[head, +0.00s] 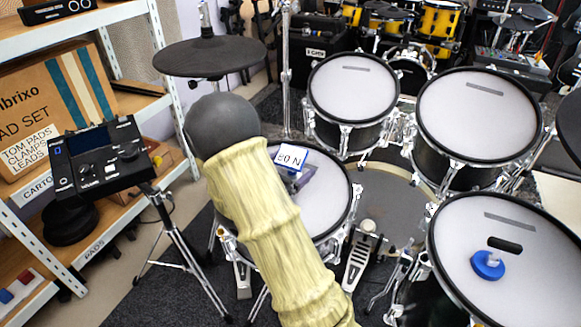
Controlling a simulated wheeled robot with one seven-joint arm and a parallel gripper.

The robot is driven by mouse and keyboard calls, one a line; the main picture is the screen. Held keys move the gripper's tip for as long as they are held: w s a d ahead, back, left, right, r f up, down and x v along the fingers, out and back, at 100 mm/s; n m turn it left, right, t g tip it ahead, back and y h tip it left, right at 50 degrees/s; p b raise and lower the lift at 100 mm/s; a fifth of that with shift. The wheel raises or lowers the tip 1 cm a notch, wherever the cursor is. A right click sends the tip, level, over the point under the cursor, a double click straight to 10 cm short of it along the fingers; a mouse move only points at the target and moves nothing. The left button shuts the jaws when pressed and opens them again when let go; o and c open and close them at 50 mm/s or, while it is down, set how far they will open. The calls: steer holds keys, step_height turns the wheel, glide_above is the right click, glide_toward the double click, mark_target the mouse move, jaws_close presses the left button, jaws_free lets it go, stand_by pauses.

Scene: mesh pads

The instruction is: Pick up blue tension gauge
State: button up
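A blue round device (487,265) with a black bar handle on a short stem stands on the white pad at the lower right. It looks like the blue tension gauge, but no dial face shows. My arm, in a pale yellow sleeve with a dark grey rounded joint, rises from the bottom centre across the middle-left pad. No gripper fingers show, and the gauge stands well to the right of the arm, apart from it.
A blue-edged white card (289,158) and a dark greyish thing (297,182) are on the middle-left pad (325,213), partly behind my arm. Other pads, a black cymbal (210,57), a drum module (100,160) on its stand, and shelves (95,25) crowd around. Pedals and stand legs clutter the floor.

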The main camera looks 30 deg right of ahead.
mark_target(289, 159)
steer(key=shift+a, duration=0.1)
steer(key=c, duration=1.3)
steer(key=shift+r, duration=0.2)
step_height(289, 159, up, 10)
steer(key=p, duration=0.5)
steer(key=shift+f, duration=0.1)
